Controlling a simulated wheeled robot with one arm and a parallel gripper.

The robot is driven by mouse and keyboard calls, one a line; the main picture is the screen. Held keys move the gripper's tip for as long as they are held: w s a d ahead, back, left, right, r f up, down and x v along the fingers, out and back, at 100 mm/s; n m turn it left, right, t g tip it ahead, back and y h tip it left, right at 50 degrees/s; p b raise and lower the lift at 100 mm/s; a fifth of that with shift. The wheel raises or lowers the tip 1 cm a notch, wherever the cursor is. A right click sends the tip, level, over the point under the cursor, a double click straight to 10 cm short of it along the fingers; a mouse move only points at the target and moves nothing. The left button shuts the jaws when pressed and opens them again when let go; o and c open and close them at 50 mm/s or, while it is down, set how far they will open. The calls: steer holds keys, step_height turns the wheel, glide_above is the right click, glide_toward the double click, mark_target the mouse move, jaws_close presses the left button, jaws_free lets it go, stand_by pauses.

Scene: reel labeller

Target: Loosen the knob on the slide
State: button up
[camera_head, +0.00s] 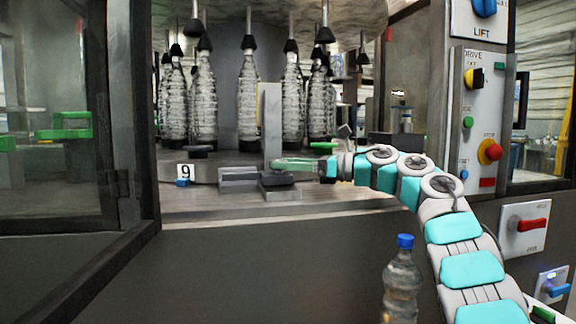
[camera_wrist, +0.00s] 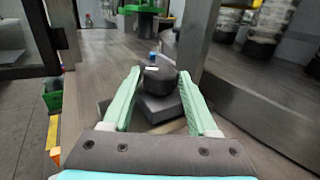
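The dark round knob (camera_wrist: 160,81) sits on a grey block of the slide (camera_wrist: 150,108) in the wrist view, upright. In the head view the knob (camera_head: 277,179) is a dark disc on the slide (camera_head: 238,178), low on the machine deck. My gripper (camera_wrist: 159,73) has its two pale green fingers spread, one on each side of the knob, with a narrow gap showing at each side. It looks open and empty. In the head view my gripper (camera_head: 277,164) reaches in from the right, its fingers at the knob; contact cannot be told there.
A grey upright post (camera_head: 270,125) stands just behind the knob. A sign with 9 (camera_head: 185,171) is to the left. Several clear bottles (camera_head: 248,100) hang behind. An open glass door (camera_head: 75,130) is at left, a control panel (camera_head: 480,125) at right. A blue-capped bottle (camera_head: 402,285) stands in front.

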steer(key=o, duration=0.3)
steer(key=shift+o, duration=0.2)
steer(key=shift+s+f+m+t+h+b, duration=0.15)
steer(key=shift+m+t+h+b, duration=0.35)
steer(key=shift+m+t+b, duration=0.7)
steer(key=shift+s+a+m+t+h, duration=0.15)
steer(key=shift+m+t+h, duration=0.2)
steer(key=shift+t, duration=0.35)
steer(key=shift+s+m+t+h, duration=0.1)
steer(key=shift+m+t+h, duration=0.25)
steer(key=shift+t, duration=0.35)
steer(key=shift+s+a, duration=0.1)
steer(key=shift+s+a+m+t+h, duration=0.1)
steer(key=shift+a+m+t+h, duration=0.05)
steer(key=shift+m+t+h, duration=1.1)
steer(key=shift+s+a+r+m+t+h, duration=0.2)
steer(key=shift+m+t+h, duration=0.35)
steer(key=shift+t, duration=0.3)
steer(key=shift+a+m+t+h+p, duration=0.2)
steer(key=shift+m+t+h+p, duration=0.5)
steer(key=shift+m+t+h, duration=0.8)
steer(key=shift+g+h, duration=0.3)
steer(key=shift+h, duration=0.2)
